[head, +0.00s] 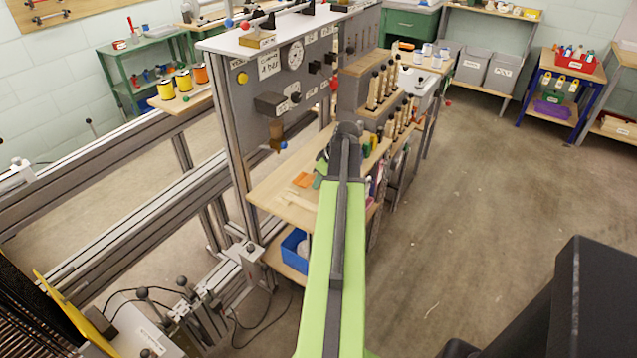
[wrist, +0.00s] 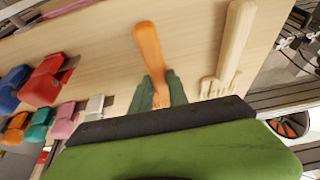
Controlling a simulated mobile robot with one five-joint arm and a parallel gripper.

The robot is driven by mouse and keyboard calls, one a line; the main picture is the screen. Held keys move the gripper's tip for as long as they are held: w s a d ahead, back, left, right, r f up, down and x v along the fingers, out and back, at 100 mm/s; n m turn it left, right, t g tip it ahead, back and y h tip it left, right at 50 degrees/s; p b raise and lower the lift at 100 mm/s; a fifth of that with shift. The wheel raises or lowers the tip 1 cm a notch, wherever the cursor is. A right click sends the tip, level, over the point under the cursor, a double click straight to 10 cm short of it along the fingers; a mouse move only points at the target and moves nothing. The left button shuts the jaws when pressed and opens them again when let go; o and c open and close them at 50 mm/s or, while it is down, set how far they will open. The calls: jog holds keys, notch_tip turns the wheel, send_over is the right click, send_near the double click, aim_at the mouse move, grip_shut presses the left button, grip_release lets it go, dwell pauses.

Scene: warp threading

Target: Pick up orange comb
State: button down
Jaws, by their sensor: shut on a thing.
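The orange comb (wrist: 148,45) is in the upper middle of the wrist view, its handle pointing away and its toothed end between my green fingers. My gripper (wrist: 162,84) is shut on the comb near its teeth. In the head view the comb shows as a small orange patch (head: 302,180) beside my gripper (head: 319,174), over the wooden worktop (head: 272,190). Part of the comb is hidden by my fingers and the dark bar of my gripper. I cannot tell whether it still touches the wood.
A pale wooden comb (wrist: 235,45) lies just right of the orange one. Several coloured blocks, including a red one (wrist: 42,88), sit to the left. A grey panel (head: 265,110) stands behind the worktop. A blue bin (head: 294,246) is below. Open floor lies to the right.

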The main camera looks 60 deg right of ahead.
jog(key=shift+r, duration=0.15)
notch_tip(320, 180, up, 4)
jog(key=p, duration=0.4)
jog(key=shift+r+p, duration=0.25)
jog(key=shift+p, duration=0.15)
jog(key=s+r+p, duration=0.6)
jog(key=s, duration=0.5)
jog(key=shift+s+d+r, duration=0.25)
jog(key=shift+s, duration=0.1)
